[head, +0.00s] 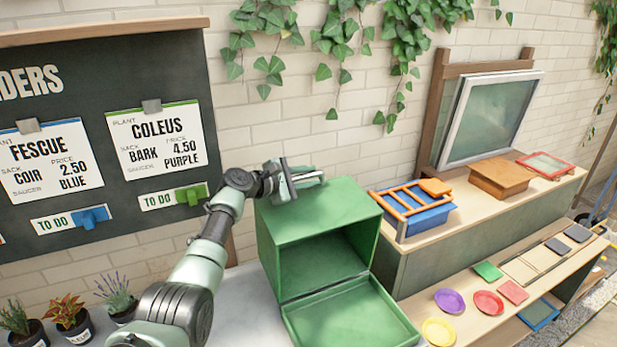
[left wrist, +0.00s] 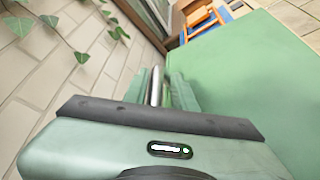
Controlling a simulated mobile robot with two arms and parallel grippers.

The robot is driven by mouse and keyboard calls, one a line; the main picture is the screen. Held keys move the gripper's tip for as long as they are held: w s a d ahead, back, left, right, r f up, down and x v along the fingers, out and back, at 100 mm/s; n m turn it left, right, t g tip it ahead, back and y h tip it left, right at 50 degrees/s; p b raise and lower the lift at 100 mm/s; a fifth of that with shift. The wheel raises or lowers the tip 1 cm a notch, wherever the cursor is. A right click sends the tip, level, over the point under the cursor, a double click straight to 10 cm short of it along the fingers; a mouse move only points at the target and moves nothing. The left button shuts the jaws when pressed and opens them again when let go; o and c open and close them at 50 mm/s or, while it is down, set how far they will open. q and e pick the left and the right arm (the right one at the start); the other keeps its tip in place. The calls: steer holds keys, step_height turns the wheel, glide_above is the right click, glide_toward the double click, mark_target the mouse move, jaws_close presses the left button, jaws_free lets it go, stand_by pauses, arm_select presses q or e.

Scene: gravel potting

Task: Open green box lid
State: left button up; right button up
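The green box (head: 318,218) stands on the light counter, and its front is open. Its front panel (head: 350,318) lies folded down and forward, showing the dark empty inside. The flat top is in place and also shows in the left wrist view (left wrist: 255,85). My left gripper (head: 312,179) is at the rear left edge of the top, its fingers pointing right. In the left wrist view the fingers (left wrist: 165,90) are close together, with a thin metal rod between or just behind them. I cannot tell whether they grip it. My right gripper is out of view.
A brick wall and a dark order board (head: 100,130) stand behind. Potted plants (head: 68,315) are at lower left. On the right are a blue crate with an orange rack (head: 415,212), a brown box (head: 502,177) and a shelf of coloured saucers (head: 450,301).

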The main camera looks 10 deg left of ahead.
arm_select(q)
steer(key=shift+o, duration=0.2)
steer(key=shift+s+a, duration=0.1)
steer(key=shift+b+v, duration=0.4)
steer(key=shift+v, duration=3.4)
